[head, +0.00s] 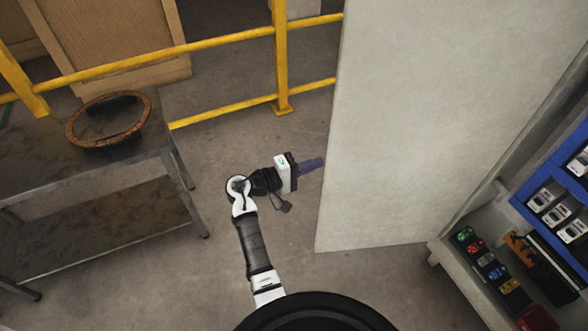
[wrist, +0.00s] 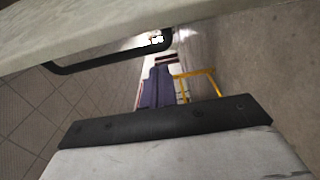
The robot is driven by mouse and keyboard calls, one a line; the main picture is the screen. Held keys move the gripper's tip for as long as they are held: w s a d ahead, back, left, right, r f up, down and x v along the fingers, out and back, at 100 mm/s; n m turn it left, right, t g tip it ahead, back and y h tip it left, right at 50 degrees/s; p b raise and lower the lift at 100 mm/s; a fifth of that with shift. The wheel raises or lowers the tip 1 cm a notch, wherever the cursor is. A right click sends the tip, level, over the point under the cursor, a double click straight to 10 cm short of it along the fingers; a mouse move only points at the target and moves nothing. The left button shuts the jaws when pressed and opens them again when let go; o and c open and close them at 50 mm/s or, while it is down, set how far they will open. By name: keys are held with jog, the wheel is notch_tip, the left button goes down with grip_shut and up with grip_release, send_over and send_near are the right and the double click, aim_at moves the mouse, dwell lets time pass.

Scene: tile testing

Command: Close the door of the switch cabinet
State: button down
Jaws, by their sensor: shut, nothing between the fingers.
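The switch cabinet (head: 470,212) stands at the right of the head view, with its inside exposed. Its large pale grey door (head: 420,120) stands open. The door also fills the top left of the wrist view (wrist: 60,28), with a black bar handle (wrist: 100,62) on it. My gripper (head: 322,162) is left of the door with its purple fingers pointing at the door's left edge. In the wrist view the fingers (wrist: 157,88) are together and empty, below the handle. I cannot tell whether they touch the door.
Inside the cabinet are a blue panel (head: 546,178) with switches and a row of coloured buttons (head: 488,260). A metal table (head: 60,165) with a round brown-rimmed bowl (head: 108,120) stands at the left. A yellow railing (head: 225,37) runs behind. The floor between table and door is clear.

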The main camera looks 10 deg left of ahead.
jog(key=shift+s+d+p, duration=0.2)
jog(key=shift+s+d, duration=0.1)
jog(key=shift+s, duration=0.65)
jog(key=shift+s+d+p, duration=0.2)
jog(key=shift+s+d, duration=0.1)
jog(key=shift+s, duration=0.65)
jog(key=shift+s, duration=0.1)
